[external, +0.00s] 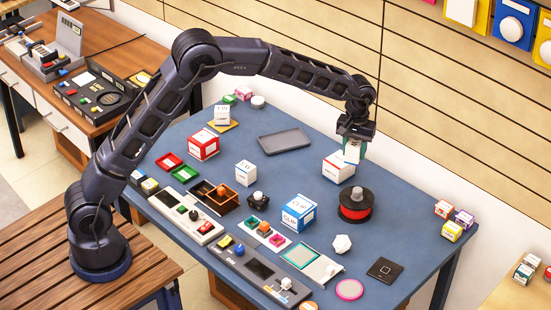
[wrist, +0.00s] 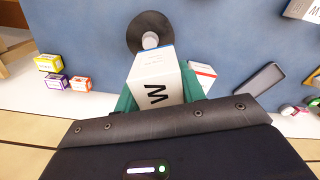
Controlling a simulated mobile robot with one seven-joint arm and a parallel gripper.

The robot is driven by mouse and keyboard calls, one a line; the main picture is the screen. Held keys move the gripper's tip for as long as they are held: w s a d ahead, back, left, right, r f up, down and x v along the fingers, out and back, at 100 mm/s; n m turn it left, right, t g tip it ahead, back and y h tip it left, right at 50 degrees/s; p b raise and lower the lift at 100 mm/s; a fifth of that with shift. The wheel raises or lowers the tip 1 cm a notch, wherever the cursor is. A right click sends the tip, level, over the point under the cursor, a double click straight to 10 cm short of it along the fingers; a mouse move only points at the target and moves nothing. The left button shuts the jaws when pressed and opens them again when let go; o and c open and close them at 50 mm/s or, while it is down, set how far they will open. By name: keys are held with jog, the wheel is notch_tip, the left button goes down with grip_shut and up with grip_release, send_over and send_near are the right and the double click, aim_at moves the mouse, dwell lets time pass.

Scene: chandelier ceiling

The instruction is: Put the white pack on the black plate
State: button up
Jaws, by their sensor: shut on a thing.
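My gripper (external: 353,146) is shut on a white pack (external: 352,153) and holds it above the blue table. In the wrist view the pack (wrist: 156,92) shows a black letter W between the green fingers. A flat black square plate (external: 385,270) lies at the table's front right, well apart from my gripper.
A white-and-red box (external: 338,168) stands just below my gripper. A black-and-red spool (external: 355,206) stands in front of it. Small boxes (external: 454,220) sit at the right edge.

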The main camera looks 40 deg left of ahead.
jog(key=s+d+m, duration=0.1)
jog(key=s+d, duration=0.2)
jog(key=d, duration=0.4)
jog(key=s+d+m, duration=0.1)
jog(key=s+d, duration=0.2)
jog(key=d, duration=0.5)
jog(key=m, duration=0.3)
send_over(385, 270)
notch_tip(385, 270, down, 20)
jog(key=shift+r, duration=0.1)
jog(key=shift+f, duration=0.2)
jog(key=o, duration=1)
jog(key=shift+c, duration=0.2)
jog(key=shift+r, duration=0.1)
